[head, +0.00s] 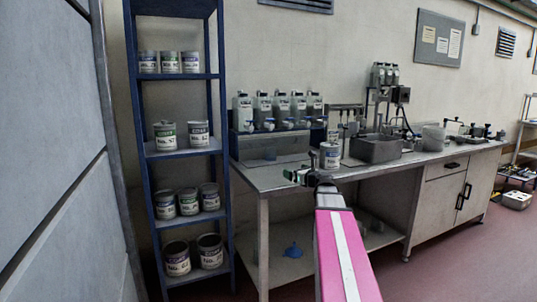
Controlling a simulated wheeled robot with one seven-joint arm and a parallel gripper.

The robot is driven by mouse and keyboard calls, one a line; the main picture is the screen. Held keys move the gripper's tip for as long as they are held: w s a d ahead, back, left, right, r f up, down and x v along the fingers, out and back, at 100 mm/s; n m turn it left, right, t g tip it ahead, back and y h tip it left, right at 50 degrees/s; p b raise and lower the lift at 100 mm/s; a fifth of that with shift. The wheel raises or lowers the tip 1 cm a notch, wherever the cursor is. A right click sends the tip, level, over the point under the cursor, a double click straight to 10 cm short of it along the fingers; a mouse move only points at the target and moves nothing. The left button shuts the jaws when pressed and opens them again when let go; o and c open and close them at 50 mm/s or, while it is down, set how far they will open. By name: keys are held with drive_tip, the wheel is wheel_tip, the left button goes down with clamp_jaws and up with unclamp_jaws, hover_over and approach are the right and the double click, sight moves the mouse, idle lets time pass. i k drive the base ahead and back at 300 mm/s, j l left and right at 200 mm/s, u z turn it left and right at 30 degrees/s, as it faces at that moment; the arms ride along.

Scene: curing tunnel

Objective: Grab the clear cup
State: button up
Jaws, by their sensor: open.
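A clear, cup-like container (433,138) stands upright on the workbench, right of the metal basin. It is the only thing I see that looks like the clear cup. My gripper (291,176) is at the end of my pink arm, by the bench's front left edge, pointing left. It is open, and I see nothing between its fingers. It is well to the left of the clear cup and apart from it.
A labelled can (330,156) stands on the workbench (262,178) just behind my gripper. A metal basin (376,149) lies between it and the cup. Several bottles (282,108) stand on a raised rack. A blue shelf (183,152) with cans is at left.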

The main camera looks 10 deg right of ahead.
sight(270, 150)
drive_tip(key=i, duration=1.05)
